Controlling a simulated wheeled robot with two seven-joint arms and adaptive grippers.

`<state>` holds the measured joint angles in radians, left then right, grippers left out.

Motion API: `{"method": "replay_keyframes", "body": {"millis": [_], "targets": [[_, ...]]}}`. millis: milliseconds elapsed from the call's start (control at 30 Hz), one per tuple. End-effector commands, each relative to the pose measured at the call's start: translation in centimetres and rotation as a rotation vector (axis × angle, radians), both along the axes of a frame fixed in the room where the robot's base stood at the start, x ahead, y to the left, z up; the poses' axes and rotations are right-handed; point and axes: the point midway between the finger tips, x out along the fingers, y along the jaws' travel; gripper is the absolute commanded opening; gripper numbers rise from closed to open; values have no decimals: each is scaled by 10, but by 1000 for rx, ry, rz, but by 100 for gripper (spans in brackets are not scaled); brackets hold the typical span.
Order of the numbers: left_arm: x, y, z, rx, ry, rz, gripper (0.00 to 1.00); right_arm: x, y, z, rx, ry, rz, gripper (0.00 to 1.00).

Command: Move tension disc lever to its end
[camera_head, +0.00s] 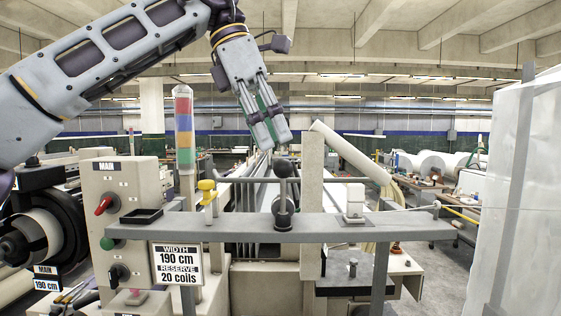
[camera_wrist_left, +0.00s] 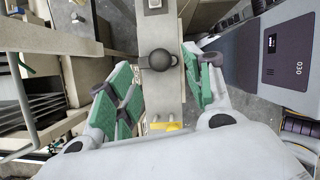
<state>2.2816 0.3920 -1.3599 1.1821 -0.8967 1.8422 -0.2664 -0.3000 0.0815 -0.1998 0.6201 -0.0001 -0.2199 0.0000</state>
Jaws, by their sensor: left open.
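The dark lever with a round ball knob (camera_head: 282,169), which looks like the tension disc lever, stands on the grey rail (camera_head: 235,228) near the middle of the head view. In the left wrist view its dark ball (camera_wrist_left: 160,60) lies ahead, between the lines of the fingers. My left gripper (camera_head: 268,137) is above the lever and points down, apart from it. Its green-padded fingers (camera_wrist_left: 160,92) are spread with nothing between them. The foot of the lever is hidden under the ball in the wrist view. My right gripper does not show.
A yellow knobbed part (camera_head: 208,190) and a white block (camera_head: 354,203) stand on the rail either side of the lever. A beige post (camera_head: 312,180) rises close to its right. A control box (camera_head: 122,205) with a red switch stands left.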

Motion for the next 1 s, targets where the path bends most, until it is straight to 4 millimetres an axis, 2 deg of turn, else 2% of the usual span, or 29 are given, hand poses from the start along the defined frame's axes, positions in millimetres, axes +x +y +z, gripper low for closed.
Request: {"method": "replay_keyframes", "body": {"millis": [300, 500, 933, 1000], "targets": [[2, -13, -33, 2, 0, 0, 51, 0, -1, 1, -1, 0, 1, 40], [3, -19, -46, 1, -1, 0, 51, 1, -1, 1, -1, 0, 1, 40], [4, -20, -50, 0, -1, 1, 51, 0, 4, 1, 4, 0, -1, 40], [4, -20, -50, 0, -1, 0, 42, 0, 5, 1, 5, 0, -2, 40]]}}
